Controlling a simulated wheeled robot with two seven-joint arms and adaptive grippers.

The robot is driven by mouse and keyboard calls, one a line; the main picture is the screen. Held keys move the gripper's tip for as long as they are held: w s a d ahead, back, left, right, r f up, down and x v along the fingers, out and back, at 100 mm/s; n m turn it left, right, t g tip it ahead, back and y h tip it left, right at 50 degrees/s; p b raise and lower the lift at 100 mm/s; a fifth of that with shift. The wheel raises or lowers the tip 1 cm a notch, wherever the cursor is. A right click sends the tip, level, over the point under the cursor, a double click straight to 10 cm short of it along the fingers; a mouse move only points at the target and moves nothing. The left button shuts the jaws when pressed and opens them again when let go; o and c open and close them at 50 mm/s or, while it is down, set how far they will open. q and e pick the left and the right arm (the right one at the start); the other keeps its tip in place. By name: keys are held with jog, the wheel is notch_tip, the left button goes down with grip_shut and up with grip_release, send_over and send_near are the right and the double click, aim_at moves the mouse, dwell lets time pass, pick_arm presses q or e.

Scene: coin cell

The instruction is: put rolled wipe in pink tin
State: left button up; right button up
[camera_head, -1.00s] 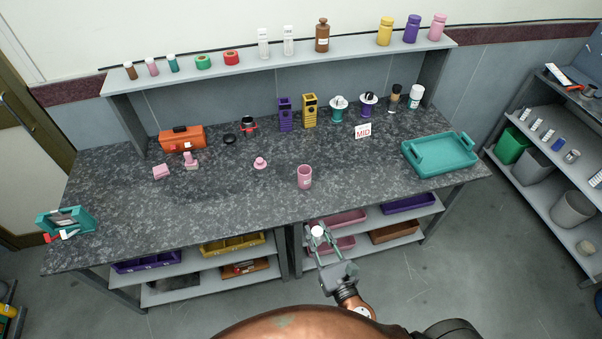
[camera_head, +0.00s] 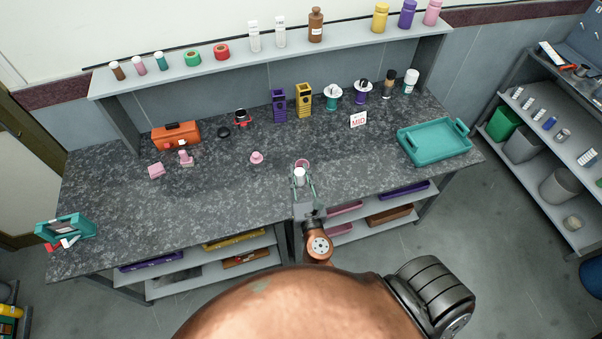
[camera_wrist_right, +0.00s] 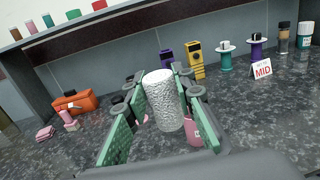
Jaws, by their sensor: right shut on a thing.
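My right gripper (camera_head: 301,180) is shut on the rolled wipe (camera_head: 299,176), a white upright cylinder. In the right wrist view the wipe (camera_wrist_right: 163,100) has a textured side and stands between the green finger pads. The pink tin (camera_head: 303,163) is on the bench just behind the wipe, mostly hidden by it in the head view. In the right wrist view part of the pink tin (camera_wrist_right: 193,134) shows beyond the right finger. The wipe looks outside the tin; its exact height over the rim I cannot tell. My left gripper is not in view.
A pink knobbed lid (camera_head: 256,158) lies left of the tin. A teal tray (camera_head: 435,140) is at the right; purple and yellow holders (camera_head: 304,100) stand behind. An orange toolbox (camera_head: 176,135) is at the back left. The bench around the tin is clear.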

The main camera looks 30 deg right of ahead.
jog(key=shift+w+d, duration=0.45)
jog(key=shift+w, duration=0.1)
jog(key=w+d+f, duration=0.2)
jog(key=w, duration=0.1)
jog(key=b, duration=0.5)
send_over(302, 162)
jog(key=v, duration=0.3)
notch_tip(302, 162, down, 7)
jog(key=f, duration=0.2)
jog(key=f+b, duration=0.1)
jog(key=f, duration=0.1)
jog(key=shift+w+b, duration=0.3)
jog(key=shift+w, duration=0.1)
jog(key=shift+f, duration=0.15)
jog(key=shift+a, duration=0.1)
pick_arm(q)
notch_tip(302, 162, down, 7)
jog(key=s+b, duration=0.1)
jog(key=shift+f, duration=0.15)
pick_arm(e)
jog(key=shift+f, duration=0.5)
